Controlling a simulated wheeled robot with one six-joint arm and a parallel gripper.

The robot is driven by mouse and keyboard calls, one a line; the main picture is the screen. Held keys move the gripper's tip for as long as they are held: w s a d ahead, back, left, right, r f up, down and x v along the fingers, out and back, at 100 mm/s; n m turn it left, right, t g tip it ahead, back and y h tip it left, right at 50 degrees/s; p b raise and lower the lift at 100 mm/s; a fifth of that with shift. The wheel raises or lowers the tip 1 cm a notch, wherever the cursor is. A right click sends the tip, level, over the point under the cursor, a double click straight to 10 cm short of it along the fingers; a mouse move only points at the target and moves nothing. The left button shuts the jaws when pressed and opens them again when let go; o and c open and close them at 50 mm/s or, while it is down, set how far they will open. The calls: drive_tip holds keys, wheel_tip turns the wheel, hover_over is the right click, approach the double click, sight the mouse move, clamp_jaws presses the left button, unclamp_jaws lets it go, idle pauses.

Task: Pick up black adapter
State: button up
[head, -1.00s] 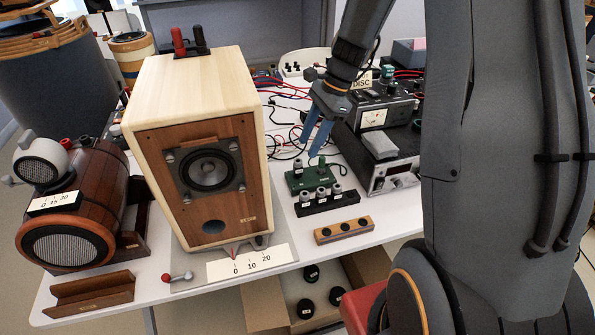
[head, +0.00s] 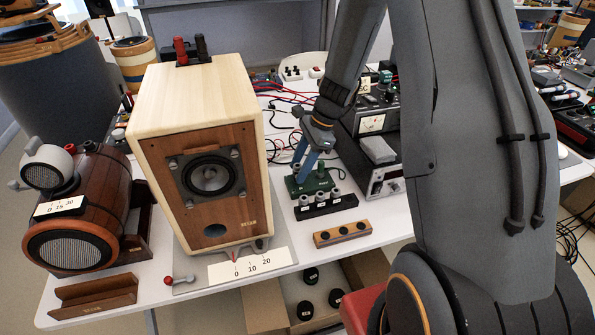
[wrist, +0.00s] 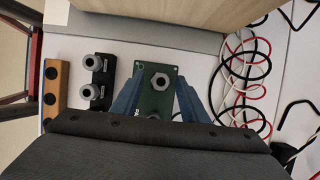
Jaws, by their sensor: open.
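My gripper (head: 304,166) is open and points down over a small green board (head: 322,183) on the white table. In the wrist view, the blue fingers of my gripper (wrist: 157,101) are on either side of the green board (wrist: 151,103). A grey ringed fitting with a dark centre (wrist: 160,82) stands on the board, between and just beyond the fingertips. I cannot tell whether it is the black adapter. A second fitting on the board is partly hidden by my gripper. A black rack (head: 318,210) beside the board holds several grey-collared fittings.
A large wooden speaker (head: 160,104) stands left of the board. A wooden strip with black holes (head: 343,233) lies in front. Grey instruments (head: 383,182) stand to the right. Loose red, white and black cables (wrist: 238,85) lie close to the board.

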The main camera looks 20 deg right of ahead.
sight(300, 165)
drive_tip(key=shift+c, duration=0.2)
clamp_jaws()
drive_tip(key=shift+r, duration=0.1)
wheel_tip(300, 165, up, 10)
drive_tip(key=shift+f+b, duration=0.1)
drive_tip(key=shift+b, duration=0.65)
drive_tip(key=shift+r, duration=0.2)
drive_tip(key=shift+r+p, duration=1.85)
drive_tip(key=shift+p, duration=0.15)
